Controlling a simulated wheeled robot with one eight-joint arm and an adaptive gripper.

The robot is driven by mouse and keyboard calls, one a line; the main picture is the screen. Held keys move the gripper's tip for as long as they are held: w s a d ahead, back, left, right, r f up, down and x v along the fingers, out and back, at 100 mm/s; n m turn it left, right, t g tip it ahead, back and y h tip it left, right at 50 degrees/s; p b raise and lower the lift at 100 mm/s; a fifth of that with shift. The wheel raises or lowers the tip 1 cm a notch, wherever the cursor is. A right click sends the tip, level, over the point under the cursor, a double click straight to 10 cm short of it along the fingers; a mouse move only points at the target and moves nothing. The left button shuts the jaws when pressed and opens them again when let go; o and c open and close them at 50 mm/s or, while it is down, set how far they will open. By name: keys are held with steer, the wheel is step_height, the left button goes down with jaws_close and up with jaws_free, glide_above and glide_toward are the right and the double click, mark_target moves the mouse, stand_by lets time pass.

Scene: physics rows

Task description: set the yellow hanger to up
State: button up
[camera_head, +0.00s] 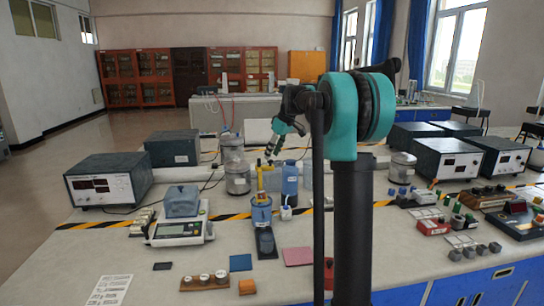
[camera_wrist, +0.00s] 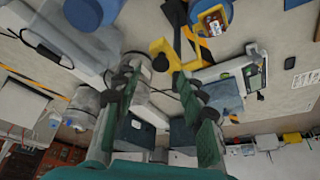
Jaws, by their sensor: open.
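The yellow hanger (camera_wrist: 188,61) shows in the wrist view as an angled yellow piece with a dark round knob beside it, just beyond my fingertips. In the head view, yellow parts (camera_head: 271,180) stand upright at the middle of the bench, beside a blue bottle. I cannot tell its setting. My gripper (camera_head: 272,150) is above these yellow parts in the head view, pointing down. In the wrist view my gripper (camera_wrist: 158,82) has its two fingers spread apart with nothing between them. I see no clear contact with the hanger.
A blue bottle (camera_head: 289,180) and a grey jar (camera_head: 237,178) stand close on either side. A blue cup (camera_head: 261,213) is in front, and a scale (camera_head: 180,230) is at front left. Grey instrument boxes (camera_head: 108,180) stand at left. The bench is crowded around the hanger.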

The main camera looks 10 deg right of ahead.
steer(key=v, duration=1)
steer(key=shift+s+r, duration=0.1)
steer(key=shift+r, duration=0.05)
